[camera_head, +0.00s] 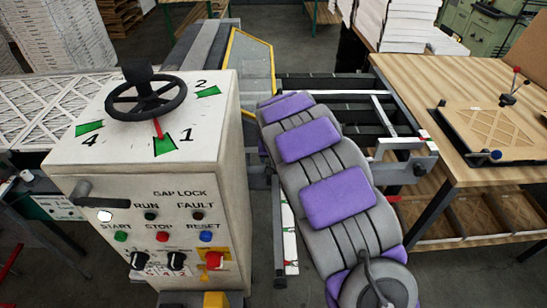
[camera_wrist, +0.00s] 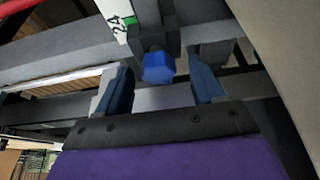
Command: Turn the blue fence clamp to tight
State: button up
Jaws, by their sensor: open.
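The blue fence clamp (camera_wrist: 158,67) shows in the wrist view as a faceted blue knob at the end of a dark grey bracket, beside a white scale strip (camera_wrist: 117,12) marked 24 with a green patch. My gripper (camera_wrist: 161,88) is open, with one dark blue finger to each side of the knob in the picture. The knob appears between and just beyond the fingertips, and I see no contact. In the head view my purple and grey arm reaches away from me; my fingers and this clamp are hidden there.
A white control cabinet (camera_head: 150,165) with a black handwheel (camera_head: 146,95) stands close left of my arm. A wooden table (camera_head: 455,100) with a filter jig (camera_head: 500,135) is at right. Grey rails (camera_wrist: 60,50) run close around the clamp.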

jog(key=p+v, duration=0.3)
jog(key=v, duration=1.4)
